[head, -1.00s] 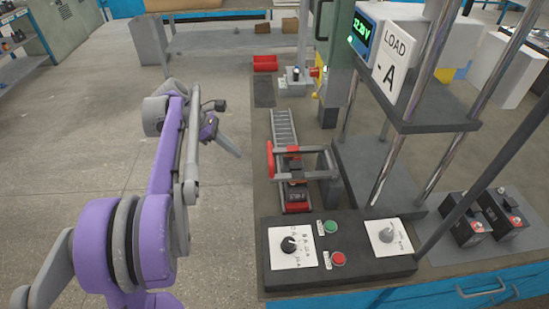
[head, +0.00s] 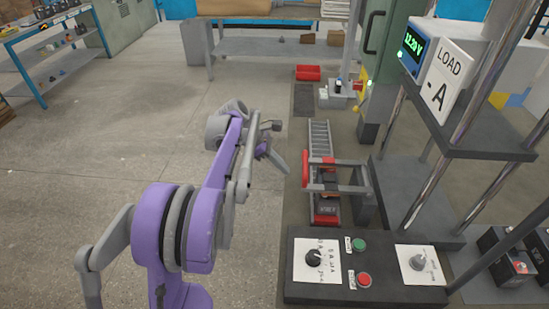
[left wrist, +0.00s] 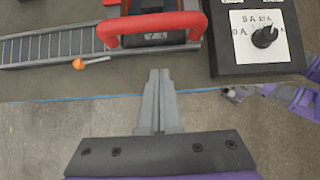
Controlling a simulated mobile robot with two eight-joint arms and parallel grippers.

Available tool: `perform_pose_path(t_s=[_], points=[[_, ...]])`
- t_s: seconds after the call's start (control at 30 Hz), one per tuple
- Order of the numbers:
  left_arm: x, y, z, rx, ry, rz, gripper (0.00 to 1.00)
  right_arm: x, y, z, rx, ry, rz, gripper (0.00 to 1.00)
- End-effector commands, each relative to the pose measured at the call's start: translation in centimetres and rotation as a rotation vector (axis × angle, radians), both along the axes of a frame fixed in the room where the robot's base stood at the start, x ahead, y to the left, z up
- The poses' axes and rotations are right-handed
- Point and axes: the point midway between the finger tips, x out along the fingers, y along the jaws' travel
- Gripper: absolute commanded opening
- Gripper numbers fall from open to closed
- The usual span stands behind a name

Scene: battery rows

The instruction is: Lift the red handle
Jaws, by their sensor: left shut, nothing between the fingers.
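The red handle (left wrist: 152,27) is a red bar that stands out over the roller track in the left wrist view. In the head view the red handle (head: 306,169) is at the left end of a grey frame. A dark battery (head: 325,208) sits on the track under that frame. My left gripper (left wrist: 159,75) is shut and empty, its fingertips pointing at the handle from a short way off, not touching it. In the head view my left gripper (head: 279,161) hangs left of the bench edge, left of the handle. My right gripper is not in view.
A control panel (head: 333,294) with a dial, green and red buttons is at the bench front. A load stand with metal posts (head: 455,139) rises to the right. A red tray (head: 308,72) lies further back. Open floor is on the left.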

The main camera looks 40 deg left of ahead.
Motion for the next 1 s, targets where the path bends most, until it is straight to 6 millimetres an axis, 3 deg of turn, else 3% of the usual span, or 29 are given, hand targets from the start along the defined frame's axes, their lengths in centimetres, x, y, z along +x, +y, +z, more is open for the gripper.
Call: perform_pose_path(t_s=[0.13, 0.2, 0.4, 1.0], points=[[1.2, -1.5, -2.6, 0.0, 0.0, -0.003, 0.0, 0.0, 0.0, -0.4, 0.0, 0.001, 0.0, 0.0], [1.6, -2.0, -1.0, 0.0, 0.0, -0.001, 0.0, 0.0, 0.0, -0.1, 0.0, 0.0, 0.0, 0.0], [2.4, -2.8, 0.8, 0.0, 0.0, -0.001, 0.0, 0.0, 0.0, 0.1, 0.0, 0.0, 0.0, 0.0], [2.6, -3.0, 1.7, 0.014, 0.011, -0.001, 0.0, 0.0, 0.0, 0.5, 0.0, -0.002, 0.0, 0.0]])
